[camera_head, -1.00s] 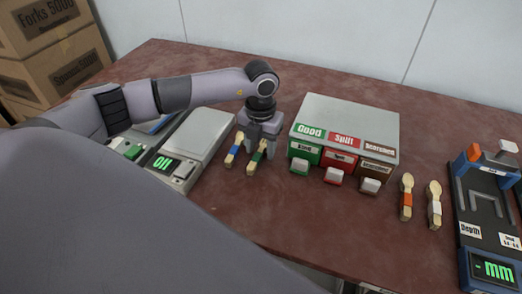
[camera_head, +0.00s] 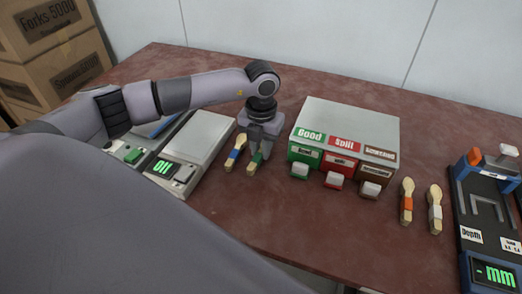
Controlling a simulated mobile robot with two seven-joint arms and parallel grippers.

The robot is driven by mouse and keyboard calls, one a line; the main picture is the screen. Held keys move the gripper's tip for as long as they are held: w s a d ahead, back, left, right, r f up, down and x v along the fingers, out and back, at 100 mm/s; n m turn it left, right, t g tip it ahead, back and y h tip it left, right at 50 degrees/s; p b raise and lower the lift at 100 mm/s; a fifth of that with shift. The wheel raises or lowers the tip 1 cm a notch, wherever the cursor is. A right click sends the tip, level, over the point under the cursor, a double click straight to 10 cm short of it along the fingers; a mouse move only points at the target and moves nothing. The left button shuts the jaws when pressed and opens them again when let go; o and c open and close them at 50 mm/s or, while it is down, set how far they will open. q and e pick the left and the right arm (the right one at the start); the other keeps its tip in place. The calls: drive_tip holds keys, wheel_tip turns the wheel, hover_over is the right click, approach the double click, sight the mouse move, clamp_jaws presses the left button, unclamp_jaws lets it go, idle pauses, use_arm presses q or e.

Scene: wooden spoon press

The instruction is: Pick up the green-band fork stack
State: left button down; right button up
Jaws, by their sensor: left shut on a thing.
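The green-band fork stack (camera_head: 255,162) is a pale wooden bundle with a green band, lying on the table left of the middle of the head view. My left gripper (camera_head: 259,145) points down over it and is shut on it; the fingers and wrist hide its far end. A blue-band wooden stack (camera_head: 235,153) lies just left of it, close to the gripper. My right gripper is not in view.
A scale (camera_head: 190,150) with a lit display stands to the left. A box labelled Good, Split and a third word (camera_head: 345,125) stands to the right. Orange-band (camera_head: 407,203) and white-band (camera_head: 435,212) stacks lie near a depth gauge (camera_head: 485,215). The front middle of the table (camera_head: 290,220) is clear.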

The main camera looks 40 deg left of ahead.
use_arm(q)
wheel_tip(320, 180, up, 19)
drive_tip(key=shift+b, duration=0.35)
